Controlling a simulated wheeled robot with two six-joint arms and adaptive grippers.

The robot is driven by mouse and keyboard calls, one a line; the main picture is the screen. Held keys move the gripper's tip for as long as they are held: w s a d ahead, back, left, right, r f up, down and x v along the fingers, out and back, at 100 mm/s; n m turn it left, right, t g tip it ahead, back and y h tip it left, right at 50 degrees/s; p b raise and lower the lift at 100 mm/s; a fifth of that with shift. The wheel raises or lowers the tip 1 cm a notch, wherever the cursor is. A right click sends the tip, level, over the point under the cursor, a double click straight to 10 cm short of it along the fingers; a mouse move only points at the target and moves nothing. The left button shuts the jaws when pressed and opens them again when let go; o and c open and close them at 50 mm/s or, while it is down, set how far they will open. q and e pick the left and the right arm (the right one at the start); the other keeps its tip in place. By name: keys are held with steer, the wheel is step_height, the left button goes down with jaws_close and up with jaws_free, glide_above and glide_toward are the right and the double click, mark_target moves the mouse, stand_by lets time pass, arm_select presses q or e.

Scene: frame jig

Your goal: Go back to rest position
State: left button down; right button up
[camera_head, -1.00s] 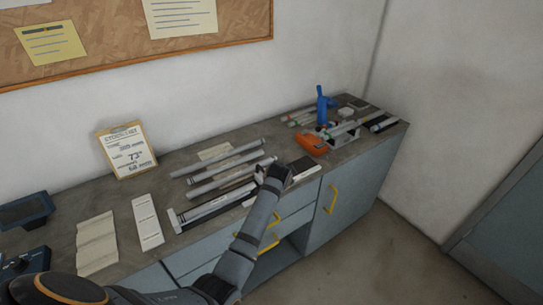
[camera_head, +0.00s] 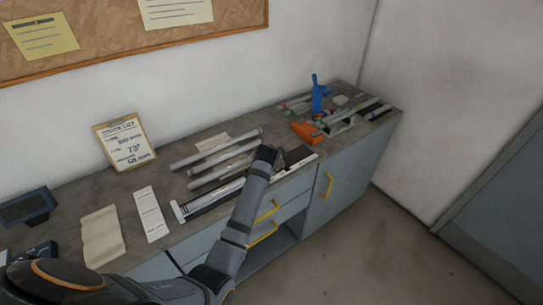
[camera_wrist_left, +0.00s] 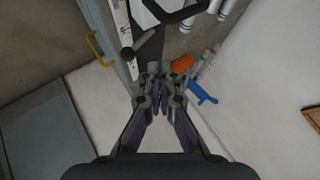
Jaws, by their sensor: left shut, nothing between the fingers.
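My left arm comes in from the lower left of the head view. Its gripper (camera_head: 268,155) is over the front part of the grey worktop (camera_head: 75,206), beside the right ends of several grey tubes (camera_head: 215,148). In the left wrist view the two fingers (camera_wrist_left: 160,88) are together with nothing between them. A long white-and-dark rail (camera_head: 210,203) lies along the front edge, partly hidden behind my arm. My right gripper is in neither view.
An orange tool (camera_head: 307,132), a blue upright tool (camera_head: 318,95) and more tubes stand at the right end. A clipboard (camera_head: 125,143) leans on the wall. Yellow-handled drawers (camera_head: 290,198) are below. Floor at the right is clear.

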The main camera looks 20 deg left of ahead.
arm_select(q)
steer(key=shift+d+b+v, duration=0.4)
steer(key=shift+b+v, duration=0.15)
steer(key=shift+v, duration=2.6)
steer(key=s+f+n+g+b, duration=0.1)
steer(key=s+f, duration=0.3)
steer(key=f, duration=0.8)
steer(key=s+f+n+g+h+b, duration=0.1)
steer(key=s+f, duration=0.3)
steer(key=f, duration=0.8)
steer(key=s+f+g, duration=0.2)
steer(key=s+f, duration=0.2)
steer(key=f, duration=0.8)
steer(key=s+a+f+n+g+b, duration=0.1)
steer(key=s+a+f+n+g, duration=0.15)
steer(key=s+f, duration=1.35)
steer(key=s+a+f+n, duration=0.1)
steer(key=s+a+f, duration=0.1)
steer(key=s, duration=0.9)
steer(key=s+a+f+n+g+b, duration=0.1)
steer(key=s+f, duration=0.3)
steer(key=s, duration=0.7)
steer(key=shift+s+a+f+n, duration=0.35)
steer(key=shift+a+n, duration=0.2)
steer(key=shift+a, duration=0.3)
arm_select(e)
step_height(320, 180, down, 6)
